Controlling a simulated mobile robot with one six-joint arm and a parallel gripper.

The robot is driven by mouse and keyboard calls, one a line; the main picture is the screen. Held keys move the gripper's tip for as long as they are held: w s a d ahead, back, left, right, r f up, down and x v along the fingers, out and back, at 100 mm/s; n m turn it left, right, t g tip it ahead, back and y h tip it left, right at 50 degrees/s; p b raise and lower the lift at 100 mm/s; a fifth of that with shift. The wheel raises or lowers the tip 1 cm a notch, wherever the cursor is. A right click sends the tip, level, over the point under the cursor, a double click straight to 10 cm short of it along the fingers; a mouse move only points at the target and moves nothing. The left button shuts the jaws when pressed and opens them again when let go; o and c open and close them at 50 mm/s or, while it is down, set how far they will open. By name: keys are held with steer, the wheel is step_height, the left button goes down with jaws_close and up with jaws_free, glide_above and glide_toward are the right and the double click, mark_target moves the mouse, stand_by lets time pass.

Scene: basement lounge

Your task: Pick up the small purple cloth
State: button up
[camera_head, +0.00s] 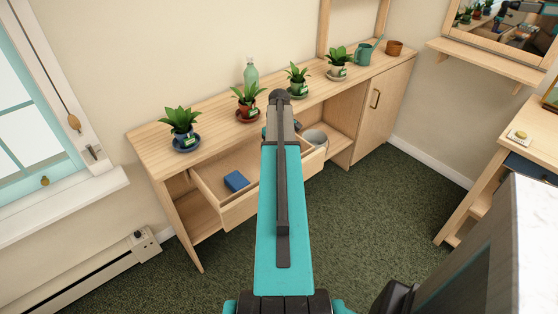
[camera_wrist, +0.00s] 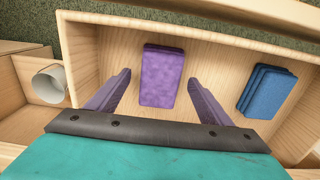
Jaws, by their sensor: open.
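The small purple cloth (camera_wrist: 162,76) lies flat in the open wooden drawer (camera_wrist: 215,42), as the wrist view shows. It is a folded rectangle, roughly centred ahead of my gripper. My gripper (camera_wrist: 157,90) is open, with one purple-tinted finger on each side of the cloth. How far the fingertips are above the cloth, I cannot tell. In the head view my arm reaches over the drawer (camera_head: 240,208) and hides the cloth and the fingers.
A folded blue cloth (camera_wrist: 267,90) lies in the same drawer, right of the purple one; it also shows in the head view (camera_head: 236,181). A white cylindrical container (camera_wrist: 49,84) stands outside the drawer. Potted plants (camera_head: 181,127) line the cabinet top (camera_head: 215,124).

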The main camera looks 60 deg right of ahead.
stand_by(0.3)
steer(key=c, duration=1.1)
steer(key=shift+r, duration=0.1)
steer(key=shift+r+b, duration=0.5)
steer(key=shift+r, duration=4.45)
